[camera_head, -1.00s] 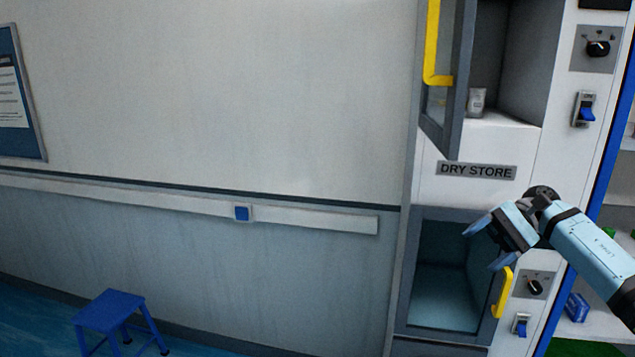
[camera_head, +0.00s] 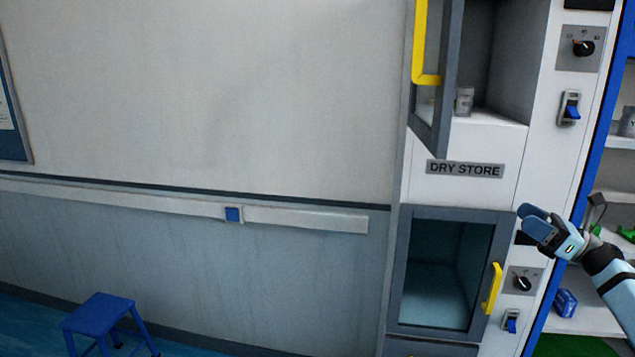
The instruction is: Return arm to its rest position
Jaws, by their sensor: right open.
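My right gripper (camera_head: 535,224) is at the right side of the head view, its arm coming in from the right edge. It is open and I see nothing held in it. It is in front of the white cabinet panel, to the right of the lower compartment and above its yellow handle (camera_head: 491,289). My left gripper is out of view.
The dry store cabinet's upper door (camera_head: 446,90) stands open, with a small container (camera_head: 464,101) inside. The lower glass door (camera_head: 446,270) appears closed. Shelves (camera_head: 600,318) with items stand at the far right. A blue stool (camera_head: 98,313) is at the lower left.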

